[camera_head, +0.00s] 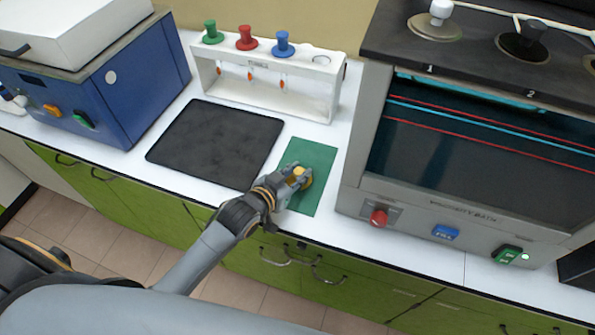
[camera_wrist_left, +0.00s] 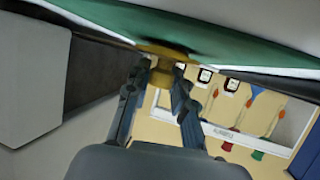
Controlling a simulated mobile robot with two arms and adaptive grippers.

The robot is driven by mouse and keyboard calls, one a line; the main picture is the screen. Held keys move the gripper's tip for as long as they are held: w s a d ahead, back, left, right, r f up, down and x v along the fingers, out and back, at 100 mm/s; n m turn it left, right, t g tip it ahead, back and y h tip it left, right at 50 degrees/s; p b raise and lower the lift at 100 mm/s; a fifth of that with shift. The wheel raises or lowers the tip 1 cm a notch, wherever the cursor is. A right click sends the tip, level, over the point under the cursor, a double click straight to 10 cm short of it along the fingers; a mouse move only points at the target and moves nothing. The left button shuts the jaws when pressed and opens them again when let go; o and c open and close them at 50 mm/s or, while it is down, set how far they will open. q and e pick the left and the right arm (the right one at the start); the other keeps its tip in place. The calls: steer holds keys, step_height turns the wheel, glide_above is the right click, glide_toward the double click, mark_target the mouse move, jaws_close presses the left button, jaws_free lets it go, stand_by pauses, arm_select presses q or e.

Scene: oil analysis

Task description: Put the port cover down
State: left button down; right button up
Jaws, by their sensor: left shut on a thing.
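The port cover (camera_head: 300,178) is yellow, with a knob and a wider flange. My left gripper (camera_head: 294,180) is shut on its knob, over the green mat (camera_head: 318,158) on the white bench. In the left wrist view, my gripper's fingers (camera_wrist_left: 160,90) close on the knob of the yellow cover (camera_wrist_left: 163,52). The cover's flange is at or very near the green mat (camera_wrist_left: 220,45); I cannot tell whether they touch. The fingers hide part of the knob. My right gripper is not in view.
A black tray (camera_head: 215,142) lies left of the mat. A white rack (camera_head: 305,97) with green, red and blue-topped items stands behind. The grey viscosity bath (camera_head: 352,165) stands close on the right. A blue machine (camera_head: 145,85) is at left.

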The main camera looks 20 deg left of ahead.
arm_select(q)
steer(key=shift+s+f, duration=0.35)
steer(key=shift+f, duration=0.25)
steer(key=c, duration=1.1)
jaws_free()
steer(key=shift+s+f, duration=0.1)
steer(key=shift+f, duration=0.1)
steer(key=shift+c, duration=0.2)
steer(key=shift+d+r, duration=0.1)
steer(key=shift+r, duration=0.4)
steer(key=shift+s+r, duration=0.1)
steer(key=shift+s, duration=0.05)
steer(key=v, duration=0.7)
steer(key=r+b+v, duration=0.1)
steer(key=v, duration=0.3)
steer(key=shift+a+r, duration=0.1)
steer(key=shift+a, duration=0.1)
